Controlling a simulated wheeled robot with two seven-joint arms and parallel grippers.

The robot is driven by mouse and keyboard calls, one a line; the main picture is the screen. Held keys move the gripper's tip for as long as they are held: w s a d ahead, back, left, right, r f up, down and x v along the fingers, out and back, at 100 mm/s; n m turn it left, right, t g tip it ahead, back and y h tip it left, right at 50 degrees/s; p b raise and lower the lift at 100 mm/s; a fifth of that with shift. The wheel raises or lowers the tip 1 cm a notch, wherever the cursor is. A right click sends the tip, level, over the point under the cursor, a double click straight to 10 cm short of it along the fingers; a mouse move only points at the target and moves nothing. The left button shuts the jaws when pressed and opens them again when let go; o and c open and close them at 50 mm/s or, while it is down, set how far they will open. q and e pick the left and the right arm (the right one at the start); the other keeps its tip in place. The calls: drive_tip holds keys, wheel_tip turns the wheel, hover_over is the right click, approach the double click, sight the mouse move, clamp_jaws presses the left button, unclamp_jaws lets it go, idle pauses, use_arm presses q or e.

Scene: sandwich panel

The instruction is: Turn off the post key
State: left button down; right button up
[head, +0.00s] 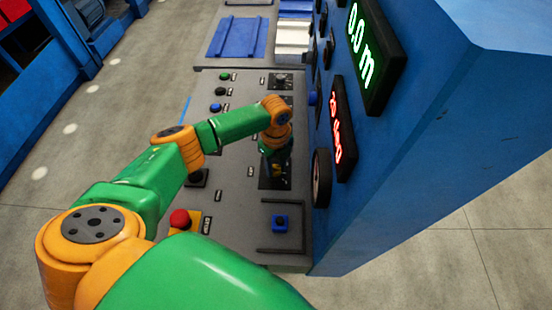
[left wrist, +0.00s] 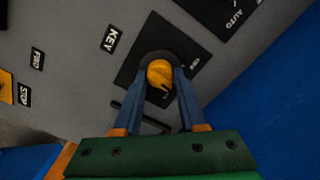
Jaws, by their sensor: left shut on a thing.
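The post key is a round yellow knob (left wrist: 160,73) on a black square plate of the grey panel, with a KEY label beside it. In the left wrist view my left gripper (left wrist: 162,82) has one blue finger on each side of the knob and is shut on it. In the head view my left gripper (head: 276,168) reaches down to the panel close to the blue cabinet, and only small yellow bits of the knob show there. My right gripper is not in view.
The blue cabinet (head: 420,160) with lit displays rises right of the panel. A red stop button (head: 180,219) and a blue button inside a guard bar (head: 280,222) are at the near end. Green, black and blue buttons (head: 217,108) stand left of my wrist.

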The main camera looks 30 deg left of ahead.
sight(275, 166)
use_arm(q)
drive_tip(key=n+p, duration=0.3)
drive_tip(key=n, duration=0.2)
drive_tip(key=shift+r, duration=0.15)
drive_tip(key=shift+n+p, duration=0.95)
drive_tip(key=shift+n, duration=1.55)
drive_tip(key=shift+f, duration=0.2)
drive_tip(key=shift+c, duration=2.3)
unclamp_jaws()
drive_tip(key=shift+a, duration=0.1)
wheel_tip(275, 166, up, 7)
drive_tip(key=shift+r+p, duration=0.1)
drive_tip(key=shift+p, duration=0.5)
